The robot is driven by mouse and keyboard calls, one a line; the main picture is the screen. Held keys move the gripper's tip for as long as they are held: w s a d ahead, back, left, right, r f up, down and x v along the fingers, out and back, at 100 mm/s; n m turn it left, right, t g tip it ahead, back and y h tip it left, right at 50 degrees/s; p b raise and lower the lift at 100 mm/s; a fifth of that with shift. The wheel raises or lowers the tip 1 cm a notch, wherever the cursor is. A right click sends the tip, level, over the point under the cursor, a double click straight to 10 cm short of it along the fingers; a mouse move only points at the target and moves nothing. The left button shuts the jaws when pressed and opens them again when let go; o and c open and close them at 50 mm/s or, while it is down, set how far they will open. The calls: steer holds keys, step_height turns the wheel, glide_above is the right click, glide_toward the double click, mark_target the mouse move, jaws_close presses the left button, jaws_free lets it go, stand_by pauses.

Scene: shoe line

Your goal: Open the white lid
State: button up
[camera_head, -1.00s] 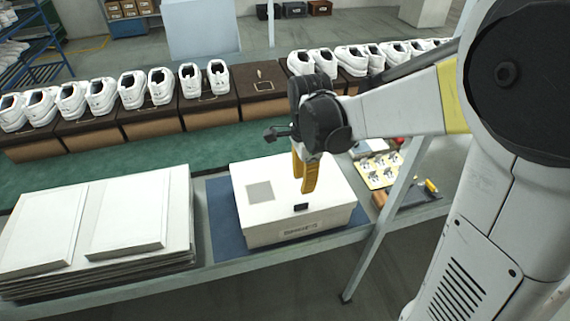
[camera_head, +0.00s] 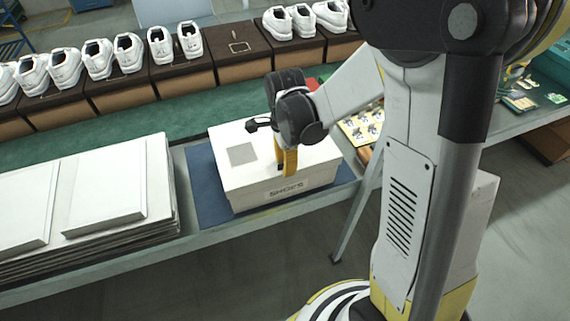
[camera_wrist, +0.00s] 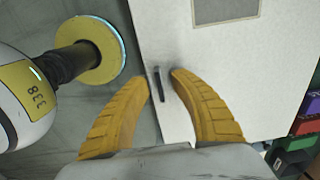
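The white lid (camera_head: 255,174) sits closed on the white shoe box (camera_head: 250,195), which stands on a blue mat (camera_head: 207,190). In the wrist view the lid (camera_wrist: 250,85) fills the right side, with a small black handle (camera_wrist: 160,85) near its edge. My gripper (camera_head: 287,170) points down at the lid's front edge. In the wrist view my gripper (camera_wrist: 160,76) is open, its yellow fingers on either side of the handle with a gap visible at each side. In the head view the fingers mostly hide the handle.
White panels (camera_head: 120,195) are stacked left of the box. White shoes (camera_head: 128,50) stand on dark boxes behind a green surface (camera_head: 130,120). A tray of small parts (camera_head: 362,127) lies to the right. My arm covers much of the right side.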

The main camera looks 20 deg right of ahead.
jaws_close()
steer(key=shift+r, duration=0.1)
